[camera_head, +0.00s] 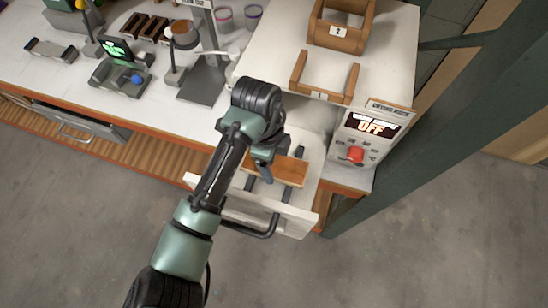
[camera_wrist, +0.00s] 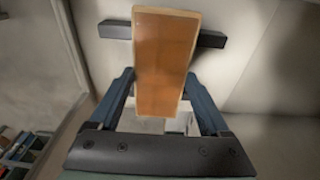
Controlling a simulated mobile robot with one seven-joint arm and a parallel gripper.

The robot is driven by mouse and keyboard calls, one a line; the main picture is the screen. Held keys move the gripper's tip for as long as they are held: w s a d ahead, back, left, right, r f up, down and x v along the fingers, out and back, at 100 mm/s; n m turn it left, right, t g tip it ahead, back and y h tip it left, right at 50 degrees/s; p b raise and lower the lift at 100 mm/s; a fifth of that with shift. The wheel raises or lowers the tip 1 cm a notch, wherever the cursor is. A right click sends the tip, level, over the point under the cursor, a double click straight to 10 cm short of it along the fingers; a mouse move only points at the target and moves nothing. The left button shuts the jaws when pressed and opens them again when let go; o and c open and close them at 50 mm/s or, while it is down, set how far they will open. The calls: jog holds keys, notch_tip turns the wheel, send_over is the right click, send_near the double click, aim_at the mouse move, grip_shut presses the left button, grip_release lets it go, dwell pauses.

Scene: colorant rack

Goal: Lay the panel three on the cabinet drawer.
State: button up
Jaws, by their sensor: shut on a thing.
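My gripper (camera_head: 268,168) is over the open white cabinet drawer (camera_head: 297,222), which has a dark handle at its front. It is shut on a flat orange-brown panel (camera_head: 292,171), which I take to be panel three; no number shows on it. In the wrist view the panel (camera_wrist: 166,62) lies lengthwise between the two fingers (camera_wrist: 162,88), its far end reaching beyond them. A dark bar (camera_wrist: 210,39) in the drawer passes beneath that end. I cannot tell whether the panel touches the bar. My arm hides part of the drawer.
The cabinet top bears wooden frames labelled 1 (camera_head: 318,95) and 2 (camera_head: 338,38). A control box (camera_head: 362,135) with a red knob reads OFF. A green post (camera_head: 440,110) stands at right. The bench at left holds a scale (camera_head: 122,75) and a dark stand (camera_head: 203,82).

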jog(key=o, duration=1.3)
jog(key=shift+f, duration=0.1)
jog(key=shift+c, duration=0.2)
notch_tip(320, 180, up, 12)
jog(key=a+b, duration=0.1)
jog(key=shift+w+a, duration=0.2)
